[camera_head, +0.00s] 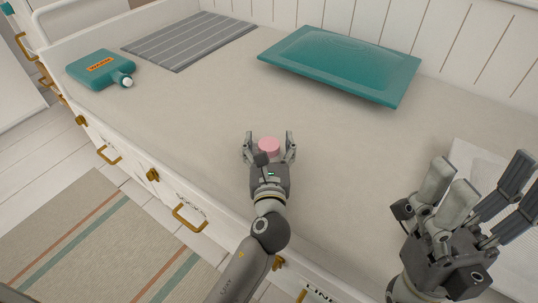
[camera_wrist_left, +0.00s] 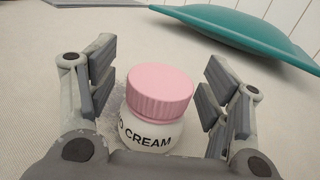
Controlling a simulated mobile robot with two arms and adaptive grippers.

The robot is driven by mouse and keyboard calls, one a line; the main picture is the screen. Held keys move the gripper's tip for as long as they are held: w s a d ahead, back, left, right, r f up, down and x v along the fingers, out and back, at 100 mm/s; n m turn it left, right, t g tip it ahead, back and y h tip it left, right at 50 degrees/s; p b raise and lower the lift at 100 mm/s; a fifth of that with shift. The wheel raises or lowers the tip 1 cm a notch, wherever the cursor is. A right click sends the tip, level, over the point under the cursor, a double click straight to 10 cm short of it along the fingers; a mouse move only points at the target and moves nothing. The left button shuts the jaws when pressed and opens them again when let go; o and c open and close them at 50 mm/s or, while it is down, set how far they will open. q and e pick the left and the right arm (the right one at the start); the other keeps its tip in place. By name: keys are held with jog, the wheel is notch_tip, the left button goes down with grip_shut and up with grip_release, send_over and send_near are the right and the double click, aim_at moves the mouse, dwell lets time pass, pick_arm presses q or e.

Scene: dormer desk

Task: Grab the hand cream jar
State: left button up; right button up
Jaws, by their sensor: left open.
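The hand cream jar (camera_wrist_left: 150,128) is white with a ribbed pink lid (camera_wrist_left: 160,90) and dark lettering. It stands upright on the desk top (camera_head: 190,120); in the head view mainly its pink lid (camera_head: 269,145) shows. My left gripper (camera_head: 270,146) is open, with one finger on each side of the jar. In the left wrist view the jar stands between the open fingers (camera_wrist_left: 162,95), with a gap showing on the right side; its lower part is hidden by the gripper body. My right gripper (camera_head: 476,190) is at the lower right, fingers spread and empty, away from the jar.
A teal tray (camera_head: 340,62) lies behind the jar. A teal bottle (camera_head: 92,70) with an orange label lies at the left, beside a grey striped mat (camera_head: 188,40). A whitish textured item (camera_head: 470,155) lies under my right gripper. The desk around the jar is clear.

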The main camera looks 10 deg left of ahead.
pick_arm(q)
jog(key=c, duration=1.1)
jog(key=shift+c, duration=0.4)
jog(key=shift+r, duration=0.15)
